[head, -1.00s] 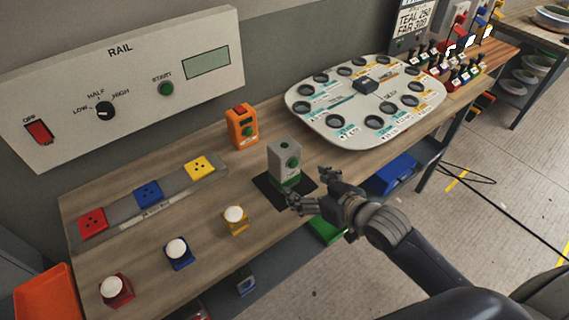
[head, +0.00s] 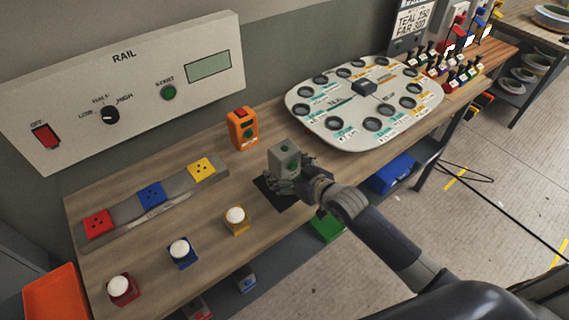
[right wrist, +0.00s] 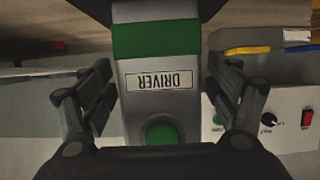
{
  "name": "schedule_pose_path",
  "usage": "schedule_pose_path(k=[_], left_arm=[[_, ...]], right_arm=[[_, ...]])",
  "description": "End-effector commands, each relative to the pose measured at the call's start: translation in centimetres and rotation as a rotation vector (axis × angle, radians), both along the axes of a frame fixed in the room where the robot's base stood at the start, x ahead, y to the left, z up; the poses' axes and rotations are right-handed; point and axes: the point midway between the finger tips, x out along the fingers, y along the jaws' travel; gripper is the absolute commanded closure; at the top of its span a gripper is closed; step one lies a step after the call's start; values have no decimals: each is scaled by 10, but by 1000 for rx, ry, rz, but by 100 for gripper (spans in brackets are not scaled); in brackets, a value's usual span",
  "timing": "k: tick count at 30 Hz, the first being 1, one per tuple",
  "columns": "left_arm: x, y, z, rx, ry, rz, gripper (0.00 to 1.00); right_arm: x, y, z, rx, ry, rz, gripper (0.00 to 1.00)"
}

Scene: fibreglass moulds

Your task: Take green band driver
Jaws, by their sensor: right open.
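The green band driver (head: 284,157) is a grey box with a green button, standing on a dark mat (head: 276,199) at the bench's front edge. In the right wrist view the driver (right wrist: 160,105) shows its green band, an upside-down DRIVER label and the green button. My right gripper (head: 291,182) is at the driver, with its open fingers (right wrist: 160,100) on either side of the body. A gap shows between the fingers and the body in the right wrist view. In the head view the gripper hides the driver's lower part. My left gripper is not in view.
An orange device (head: 242,130) stands behind the driver. A white oval board (head: 335,138) with round holes lies to the right. Several white-topped units, one yellow-based (head: 236,221), stand left along the front. A RAIL panel (head: 85,85) is on the wall.

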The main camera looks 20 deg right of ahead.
Motion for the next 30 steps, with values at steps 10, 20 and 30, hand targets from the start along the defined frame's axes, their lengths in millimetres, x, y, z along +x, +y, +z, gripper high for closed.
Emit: schedule_pose_path(k=[10,20,30], left_arm=[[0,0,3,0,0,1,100],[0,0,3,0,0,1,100],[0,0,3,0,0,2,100]], right_arm=[[13,5,-6,0,0,1,18],[12,5,-6,0,0,0,70],[13,5,-4,0,-3,0,76]])
